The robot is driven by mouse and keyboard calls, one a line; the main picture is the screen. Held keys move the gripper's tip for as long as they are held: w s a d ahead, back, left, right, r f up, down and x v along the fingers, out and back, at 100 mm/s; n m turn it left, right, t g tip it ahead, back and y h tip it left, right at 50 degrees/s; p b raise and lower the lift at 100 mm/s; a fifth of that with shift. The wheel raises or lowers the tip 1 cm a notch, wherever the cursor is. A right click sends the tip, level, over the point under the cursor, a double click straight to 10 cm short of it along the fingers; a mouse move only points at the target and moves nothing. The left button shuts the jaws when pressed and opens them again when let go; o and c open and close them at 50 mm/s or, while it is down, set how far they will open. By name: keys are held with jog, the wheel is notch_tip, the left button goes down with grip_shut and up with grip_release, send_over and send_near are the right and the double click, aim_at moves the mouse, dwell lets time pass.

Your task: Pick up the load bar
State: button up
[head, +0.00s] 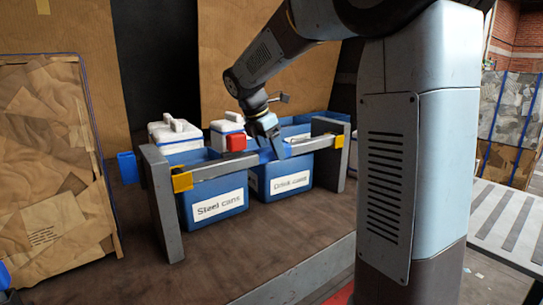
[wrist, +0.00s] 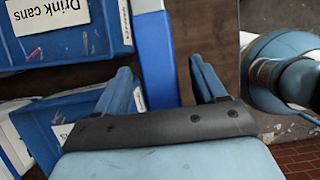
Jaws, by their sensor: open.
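The load bar (head: 215,167) is a long grey bar with a blue middle section. It lies across two grey upright stands, with a yellow piece near each end. My gripper (head: 271,150) is at the blue section, pointing down. In the wrist view, the blue section (wrist: 154,55) runs between the two open fingers of my gripper (wrist: 163,82), with a visible gap on the right side. Whether the left finger touches it, I cannot tell.
Blue bins labelled "Steel cans" (head: 229,192) and "Drink cans" (head: 306,171) stand behind and under the bar, close to my gripper. White lidded boxes (head: 172,137) stand behind. A cardboard bale (head: 50,160) is at left. The dark tabletop in front is clear.

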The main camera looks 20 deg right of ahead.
jog(key=shift+d+f, duration=0.1)
jog(key=shift+f, duration=0.1)
jog(key=shift+c, duration=0.5)
grip_shut()
jog(key=shift+r, duration=0.1)
